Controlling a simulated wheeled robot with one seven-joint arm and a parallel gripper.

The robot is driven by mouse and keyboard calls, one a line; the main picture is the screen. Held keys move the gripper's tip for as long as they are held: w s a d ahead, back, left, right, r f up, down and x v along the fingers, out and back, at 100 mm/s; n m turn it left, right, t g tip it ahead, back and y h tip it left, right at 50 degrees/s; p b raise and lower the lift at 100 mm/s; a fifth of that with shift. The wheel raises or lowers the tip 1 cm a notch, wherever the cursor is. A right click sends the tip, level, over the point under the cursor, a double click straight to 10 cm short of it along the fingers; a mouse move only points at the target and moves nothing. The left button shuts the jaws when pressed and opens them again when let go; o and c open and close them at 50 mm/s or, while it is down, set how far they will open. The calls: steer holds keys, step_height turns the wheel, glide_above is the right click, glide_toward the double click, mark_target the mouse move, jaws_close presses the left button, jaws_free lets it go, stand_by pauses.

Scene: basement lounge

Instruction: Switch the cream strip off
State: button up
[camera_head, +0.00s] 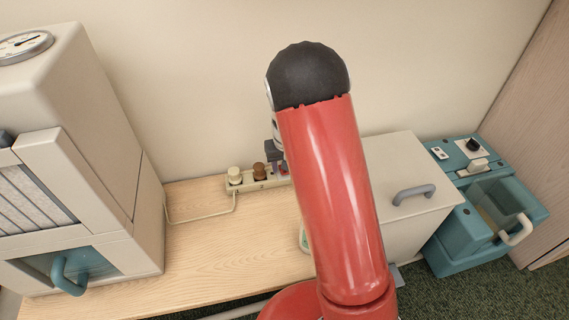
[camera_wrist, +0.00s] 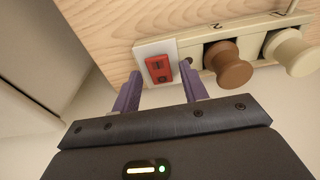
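The cream strip (camera_head: 247,185) lies on the wooden top near the wall, partly hidden by my arm. A cream plug (camera_head: 234,174) and a brown plug (camera_head: 259,170) stand in it. In the wrist view the strip (camera_wrist: 188,54) ends in a pale plate with a red rocker switch (camera_wrist: 159,69). Which side of the rocker is pressed I cannot tell. My gripper (camera_wrist: 160,72) is open and empty. Its two purple fingers sit either side of the switch in that view; whether they touch the strip is unclear. In the head view my gripper (camera_head: 273,153) is mostly hidden behind my arm.
A cord (camera_head: 200,219) runs left from the strip. A tall cream cabinet (camera_head: 90,130) with a dial stands at left. A white box (camera_head: 408,185) with a grey handle and a teal machine (camera_head: 470,225) stand at right.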

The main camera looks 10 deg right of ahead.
mark_target(285, 172)
steer(key=shift+s+r+p, duration=0.15)
steer(key=shift+s+r, duration=0.05)
steer(key=shift+r, duration=1.1)
steer(key=shift+s+r+p, duration=0.15)
steer(key=shift+r, duration=1.15)
steer(key=shift+s+r+p, duration=0.15)
steer(key=shift+s+r, duration=0.05)
steer(key=shift+r, duration=1.1)
steer(key=s+r+t+p, duration=0.2)
steer(key=s+r+t, duration=0.1)
steer(key=s+r, duration=1.6)
steer(key=shift+t, duration=0.5)
steer(key=s, duration=0.6)
steer(key=s+r, duration=0.1)
steer(key=s, duration=0.2)
steer(key=shift+s+r, duration=0.1)
steer(key=shift+s, duration=0.05)
